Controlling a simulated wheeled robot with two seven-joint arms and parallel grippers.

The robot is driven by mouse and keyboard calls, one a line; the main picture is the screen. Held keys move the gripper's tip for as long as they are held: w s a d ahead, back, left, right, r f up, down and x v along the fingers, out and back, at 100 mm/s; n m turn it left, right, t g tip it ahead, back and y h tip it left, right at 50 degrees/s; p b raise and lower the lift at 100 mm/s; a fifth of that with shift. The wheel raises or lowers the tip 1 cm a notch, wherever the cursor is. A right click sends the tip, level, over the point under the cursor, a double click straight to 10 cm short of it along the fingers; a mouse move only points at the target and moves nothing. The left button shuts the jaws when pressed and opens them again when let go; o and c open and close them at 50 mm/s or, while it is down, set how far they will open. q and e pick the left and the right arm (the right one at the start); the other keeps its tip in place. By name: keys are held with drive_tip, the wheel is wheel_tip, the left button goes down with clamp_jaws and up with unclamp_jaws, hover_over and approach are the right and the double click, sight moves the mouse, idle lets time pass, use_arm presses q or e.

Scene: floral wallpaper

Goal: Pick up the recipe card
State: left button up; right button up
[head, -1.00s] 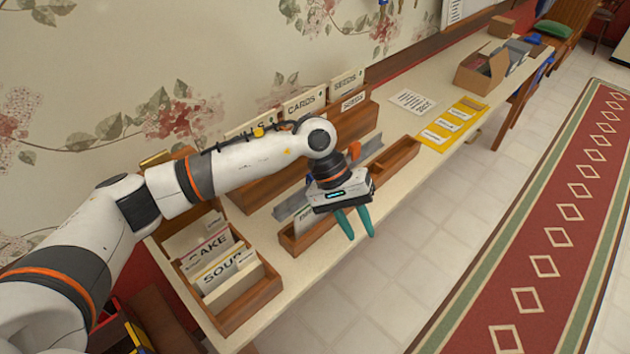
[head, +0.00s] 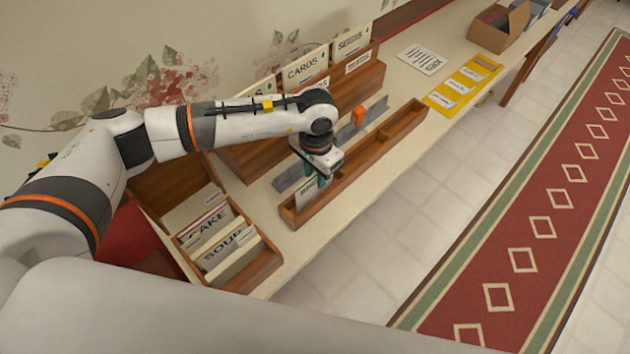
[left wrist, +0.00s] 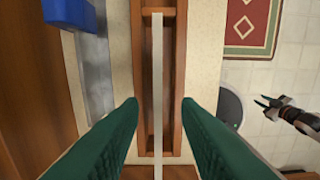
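The recipe card (head: 307,197) is a pale card with lettering, standing on edge in the near end of a long narrow wooden tray (head: 372,160). In the left wrist view the card (left wrist: 157,90) shows edge-on as a thin pale strip along the tray. My left gripper (head: 316,180) points down over this end of the tray. Its two green fingers (left wrist: 159,105) are open, one on each side of the card, with a gap on both sides. My right gripper (left wrist: 263,101) shows small at the right of the left wrist view, above the floor, its fingertips apart.
A wooden box with CAKE and SOUP cards (head: 265,268) stands at the near end of the table. A wooden rack (head: 345,88) with CARDS and SEEDS dividers stands by the wall. A grey metal strip (head: 292,176) lies beside the tray. A yellow mat (head: 487,68) lies farther along.

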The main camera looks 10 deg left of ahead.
sight(315, 187)
use_arm(q)
wheel_tip(315, 187, down, 2)
drive_tip(key=shift+s+a+f, duration=0.1)
drive_tip(key=shift+f+p, duration=0.25)
drive_tip(key=shift+p, duration=0.05)
drive_tip(key=shift+f, duration=0.1)
clamp_jaws()
use_arm(e)
drive_tip(key=shift+s+r, duration=0.65)
drive_tip(key=shift+s, duration=0.1)
drive_tip(key=shift+w, duration=0.15)
